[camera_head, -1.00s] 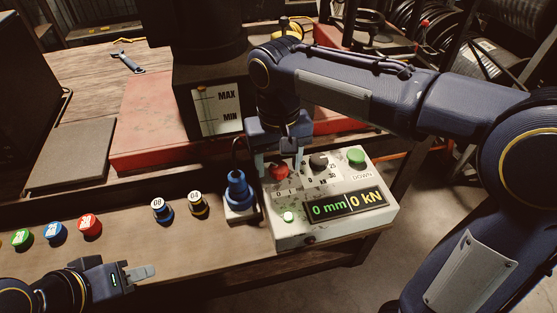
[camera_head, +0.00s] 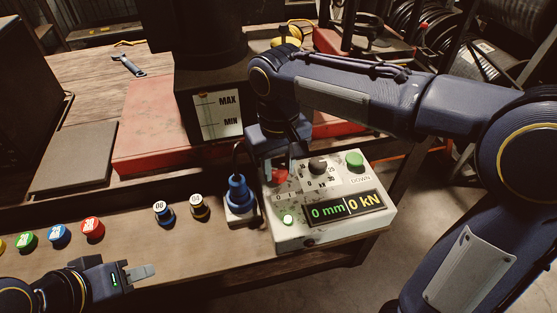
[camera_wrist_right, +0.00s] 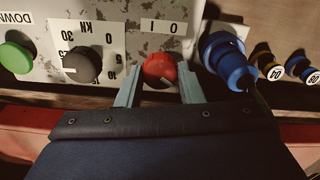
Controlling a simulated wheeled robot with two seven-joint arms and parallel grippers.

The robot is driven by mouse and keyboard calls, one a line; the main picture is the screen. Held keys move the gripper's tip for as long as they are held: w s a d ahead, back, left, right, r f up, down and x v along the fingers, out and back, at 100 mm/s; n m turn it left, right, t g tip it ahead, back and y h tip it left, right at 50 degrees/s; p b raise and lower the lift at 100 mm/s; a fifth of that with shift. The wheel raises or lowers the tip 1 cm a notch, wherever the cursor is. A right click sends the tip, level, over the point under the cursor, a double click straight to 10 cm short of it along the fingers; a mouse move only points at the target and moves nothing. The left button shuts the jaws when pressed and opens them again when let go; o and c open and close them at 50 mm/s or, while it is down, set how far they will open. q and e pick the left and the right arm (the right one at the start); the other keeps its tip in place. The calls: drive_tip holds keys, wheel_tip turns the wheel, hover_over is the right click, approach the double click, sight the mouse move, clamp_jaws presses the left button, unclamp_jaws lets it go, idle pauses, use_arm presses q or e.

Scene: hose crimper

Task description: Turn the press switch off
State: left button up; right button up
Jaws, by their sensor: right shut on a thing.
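The press control box (camera_head: 290,237) is pale and worn, with a red rotary switch (camera_head: 279,176) at its upper left above the marks 0 and I. My right gripper (camera_head: 279,168) reaches down from above and is shut on the red switch. In the right wrist view its two fingers (camera_wrist_right: 158,90) stand on either side of the red knob (camera_wrist_right: 158,68). The display (camera_head: 345,208) is lit with 0 mm and 0 kN, and a small green lamp (camera_head: 287,220) glows. My left gripper (camera_head: 140,273) is at the lower left, away from the box; its opening is unclear.
A black dial (camera_head: 318,166) and a green DOWN button (camera_head: 355,160) share the panel. A blue plug (camera_head: 238,192) stands close left of the box. Several coloured round pieces, including a red one (camera_head: 92,228), line the bench. The press (camera_head: 210,75) stands behind.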

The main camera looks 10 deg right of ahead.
drive_tip(key=n+p, duration=0.2)
drive_tip(key=n, duration=0.1)
drive_tip(key=shift+r+n, duration=0.15)
drive_tip(key=shift+n, duration=0.25)
drive_tip(key=n+p, duration=0.2)
drive_tip(key=n, duration=0.2)
drive_tip(key=shift+n, duration=0.3)
drive_tip(key=n+p, duration=0.2)
drive_tip(key=n, duration=0.2)
drive_tip(key=shift+n+p, duration=0.7)
drive_tip(key=shift+n, duration=1)
drive_tip(key=o, duration=1)
drive_tip(key=shift+c, duration=0.2)
